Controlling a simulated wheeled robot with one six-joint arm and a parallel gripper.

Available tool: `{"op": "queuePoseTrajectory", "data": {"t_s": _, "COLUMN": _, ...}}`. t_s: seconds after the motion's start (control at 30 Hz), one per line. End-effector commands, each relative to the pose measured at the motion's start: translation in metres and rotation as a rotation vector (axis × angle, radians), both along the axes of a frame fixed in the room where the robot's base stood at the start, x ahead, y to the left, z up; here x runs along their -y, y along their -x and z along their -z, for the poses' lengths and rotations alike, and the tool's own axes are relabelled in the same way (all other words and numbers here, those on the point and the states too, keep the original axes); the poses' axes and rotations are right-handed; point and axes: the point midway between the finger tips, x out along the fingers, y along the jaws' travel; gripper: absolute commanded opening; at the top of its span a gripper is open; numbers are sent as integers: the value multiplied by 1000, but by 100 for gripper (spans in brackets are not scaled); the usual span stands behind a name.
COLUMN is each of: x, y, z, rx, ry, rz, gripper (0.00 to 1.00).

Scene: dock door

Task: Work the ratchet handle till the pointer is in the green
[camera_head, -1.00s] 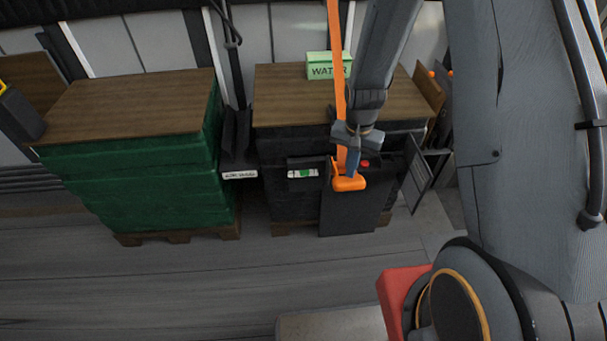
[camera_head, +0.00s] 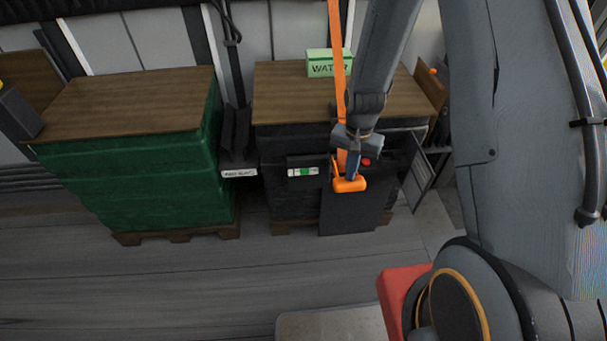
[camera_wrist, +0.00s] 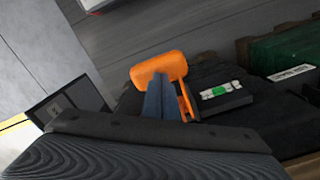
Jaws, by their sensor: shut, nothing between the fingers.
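The orange ratchet handle (camera_head: 350,185) sticks out in front of the dark stack, at the lower end of an orange strap (camera_head: 336,60). It also shows in the wrist view (camera_wrist: 160,68). My gripper (camera_head: 352,168) is shut and empty, its fingertips (camera_wrist: 158,82) right at the handle's bar from the near side in the wrist view. Whether they touch it I cannot tell. The gauge (camera_head: 303,172), left of the handle, is a white strip with a green middle; it shows in the wrist view too (camera_wrist: 219,91). Its pointer is too small to place surely.
A green wrapped pallet stack (camera_head: 130,180) stands to the left. A green WATER box (camera_head: 325,64) sits on the wooden top of the dark stack. A red button (camera_head: 365,162) is close right of my gripper. An open dark panel (camera_head: 418,180) stands at right. Floor in front is clear.

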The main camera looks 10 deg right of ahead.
Motion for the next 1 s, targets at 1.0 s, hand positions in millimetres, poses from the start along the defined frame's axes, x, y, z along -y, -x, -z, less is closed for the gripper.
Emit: {"op": "queuePoseTrajectory", "data": {"t_s": 1.0, "x": 0, "y": -1, "z": 22, "rx": 4, "ry": 0, "rz": 0, "gripper": 0}}
